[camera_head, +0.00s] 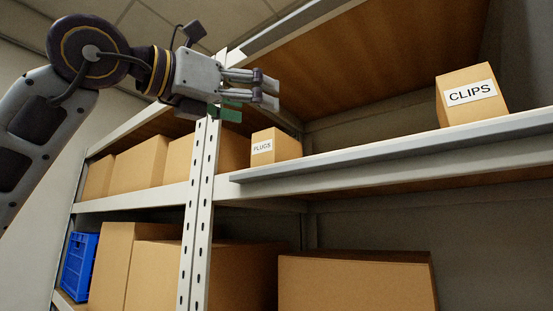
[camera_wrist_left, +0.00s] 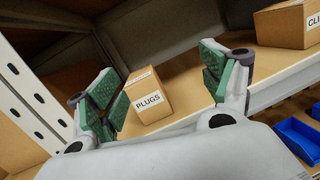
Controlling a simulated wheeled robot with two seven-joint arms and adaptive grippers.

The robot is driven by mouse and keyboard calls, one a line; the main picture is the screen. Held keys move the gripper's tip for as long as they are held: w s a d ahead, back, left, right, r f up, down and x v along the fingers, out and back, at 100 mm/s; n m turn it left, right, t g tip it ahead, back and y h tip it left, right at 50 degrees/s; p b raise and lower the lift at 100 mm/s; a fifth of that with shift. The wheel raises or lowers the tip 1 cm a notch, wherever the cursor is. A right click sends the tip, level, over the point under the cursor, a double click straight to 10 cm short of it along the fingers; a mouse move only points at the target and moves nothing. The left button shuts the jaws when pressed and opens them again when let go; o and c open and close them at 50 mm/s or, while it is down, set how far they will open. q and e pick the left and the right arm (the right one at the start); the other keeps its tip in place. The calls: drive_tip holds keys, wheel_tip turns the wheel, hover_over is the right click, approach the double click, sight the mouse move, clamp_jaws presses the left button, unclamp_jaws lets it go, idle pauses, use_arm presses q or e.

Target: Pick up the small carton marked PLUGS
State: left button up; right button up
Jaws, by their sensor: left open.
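The small carton marked PLUGS (camera_head: 276,146) stands upright on the upper shelf, just right of the perforated post. In the left wrist view the PLUGS carton (camera_wrist_left: 149,94) shows ahead between the spread fingers, its label facing the camera. My left gripper (camera_head: 262,95) is above the carton in the head view, open and empty. In the left wrist view the green finger pads of the left gripper (camera_wrist_left: 163,88) are wide apart, with nothing between them touching. My right gripper is not in view.
A carton marked CLIPS (camera_head: 472,95) stands farther right on the same shelf (camera_head: 400,153). The perforated post (camera_head: 203,190) rises left of the PLUGS carton. Larger cartons (camera_head: 140,165) and a blue crate (camera_head: 80,266) are at left. Shelf between the two marked cartons is clear.

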sight(263, 138)
use_arm(q)
drive_tip(key=w+a+f+n+y, duration=0.1)
drive_tip(key=n, duration=0.1)
drive_tip(key=w+a+f+n+t+y, duration=0.1)
drive_tip(key=f+y, duration=0.1)
drive_tip(key=shift+w+a+n, duration=0.3)
drive_tip(key=shift+a+n, duration=0.05)
drive_tip(key=shift+n, duration=0.05)
drive_tip(key=shift+s, duration=0.1)
drive_tip(key=shift+d, duration=0.1)
drive_tip(key=shift+p+x, duration=1.3)
drive_tip(key=shift+x, duration=3.05)
drive_tip(key=shift+f, duration=0.1)
drive_tip(key=shift+a+p+x, duration=0.25)
drive_tip(key=shift+p+x, duration=0.75)
drive_tip(key=shift+x, duration=0.45)
drive_tip(key=shift+p+x, duration=0.45)
drive_tip(key=shift+x, duration=0.85)
drive_tip(key=shift+a, duration=0.1)
